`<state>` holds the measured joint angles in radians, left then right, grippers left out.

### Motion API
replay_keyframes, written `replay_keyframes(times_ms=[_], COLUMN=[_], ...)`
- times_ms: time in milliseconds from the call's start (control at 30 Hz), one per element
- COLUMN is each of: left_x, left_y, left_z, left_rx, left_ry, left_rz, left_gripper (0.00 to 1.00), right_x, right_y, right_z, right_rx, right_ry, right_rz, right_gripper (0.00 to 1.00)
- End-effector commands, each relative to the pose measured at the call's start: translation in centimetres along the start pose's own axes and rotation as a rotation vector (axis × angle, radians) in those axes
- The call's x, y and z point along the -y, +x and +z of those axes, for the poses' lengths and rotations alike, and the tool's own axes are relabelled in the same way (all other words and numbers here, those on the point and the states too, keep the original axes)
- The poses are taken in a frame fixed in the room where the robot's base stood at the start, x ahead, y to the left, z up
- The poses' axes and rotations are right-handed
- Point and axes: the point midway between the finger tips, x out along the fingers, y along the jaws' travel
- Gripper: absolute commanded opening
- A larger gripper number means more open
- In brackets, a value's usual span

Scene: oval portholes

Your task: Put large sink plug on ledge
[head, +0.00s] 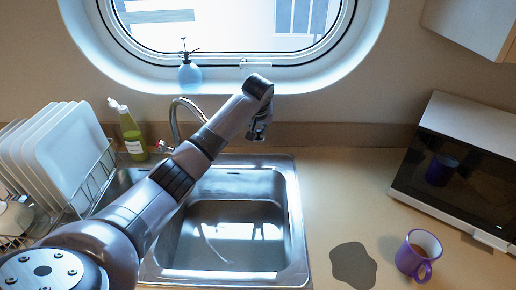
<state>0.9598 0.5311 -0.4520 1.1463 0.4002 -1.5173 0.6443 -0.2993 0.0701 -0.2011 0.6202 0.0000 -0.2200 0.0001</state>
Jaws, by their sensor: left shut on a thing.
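My left arm reaches across the sink (292,215) from the lower left. My left gripper (259,131) hangs pointing down just beyond the sink's back edge, below the window. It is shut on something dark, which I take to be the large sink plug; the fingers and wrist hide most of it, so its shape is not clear. The ledge (222,82) is the pale sill at the bottom of the oval porthole, above and behind the gripper. A blue spray bottle (189,74) stands on it, left of the gripper. My right gripper is not in view.
A faucet (175,122) and a green soap bottle (131,133) stand behind the sink. A dish rack (97,184) with white plates is at left. A purple mug (413,262), dark patch (353,266) and microwave (465,185) are at right.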

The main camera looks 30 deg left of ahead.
Motion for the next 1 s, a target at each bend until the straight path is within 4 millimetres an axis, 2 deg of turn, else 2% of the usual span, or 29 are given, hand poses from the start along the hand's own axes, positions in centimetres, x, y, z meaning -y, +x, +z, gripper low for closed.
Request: replay_keyframes(times_ms=[100,367,600,1000], left_x=[0.0,0.0,0.0,0.0], left_y=[2.1,4.4,7.2,7.8], left_z=[1.3,2.6,4.2,4.5], left_rx=[0.002,0.002,0.001,0.0], left_ry=[0.002,0.002,0.002,0.001], left_rz=[-0.001,-0.001,0.0,0.001], left_gripper=[0.0,0.0,0.0,0.0], right_x=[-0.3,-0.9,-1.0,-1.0], right_y=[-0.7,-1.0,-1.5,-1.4], right_z=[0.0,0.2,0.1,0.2], right_rx=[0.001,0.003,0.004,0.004], right_ry=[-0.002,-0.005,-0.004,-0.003], right_rz=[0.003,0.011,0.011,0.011], right_gripper=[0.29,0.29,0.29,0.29])
